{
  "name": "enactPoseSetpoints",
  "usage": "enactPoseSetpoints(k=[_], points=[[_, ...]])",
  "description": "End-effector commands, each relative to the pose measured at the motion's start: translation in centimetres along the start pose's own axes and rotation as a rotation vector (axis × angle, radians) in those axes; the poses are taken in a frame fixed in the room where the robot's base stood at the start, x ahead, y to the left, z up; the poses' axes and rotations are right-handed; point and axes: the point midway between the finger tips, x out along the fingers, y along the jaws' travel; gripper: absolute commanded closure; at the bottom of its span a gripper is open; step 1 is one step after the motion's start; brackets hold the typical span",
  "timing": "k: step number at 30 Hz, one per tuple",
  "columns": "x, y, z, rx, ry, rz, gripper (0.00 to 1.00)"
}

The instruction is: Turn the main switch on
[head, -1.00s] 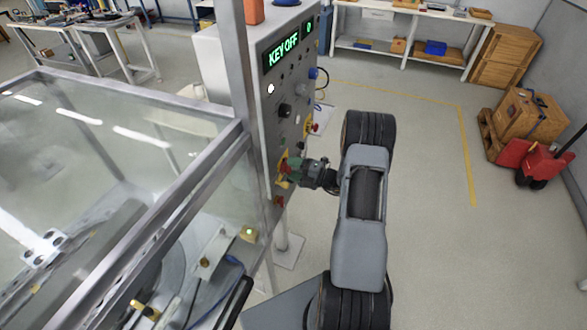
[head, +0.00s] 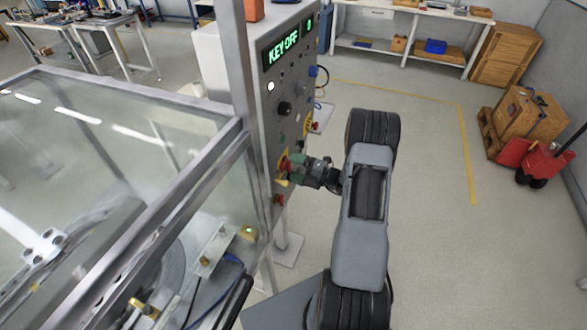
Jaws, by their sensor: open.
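A red knob on a yellow plate (head: 282,168), which looks like the main switch, sits low on the front of the grey control cabinet (head: 262,120). My gripper (head: 292,168) is open, with its green fingers right at this knob and partly covering it. I cannot tell whether the fingers touch the knob or only stand around it. The knob's turn angle is not clear. The cabinet's display (head: 282,47) reads "KEY OFF" in green.
Other controls on the panel include a black knob (head: 285,108), a red button on yellow (head: 311,126) and a small red part (head: 279,200) below the switch. A framed clear enclosure (head: 110,135) stands at left.

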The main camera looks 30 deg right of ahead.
Motion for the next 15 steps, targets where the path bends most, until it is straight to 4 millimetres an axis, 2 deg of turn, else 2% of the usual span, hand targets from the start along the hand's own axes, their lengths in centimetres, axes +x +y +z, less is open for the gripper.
enactPoseSetpoints(k=[9,15], points=[[-6.5,-0.3,0.1,-0.001,-0.007,0.000,0.15],[-9.9,-0.2,0.0,-0.001,-0.005,0.000,0.15]])
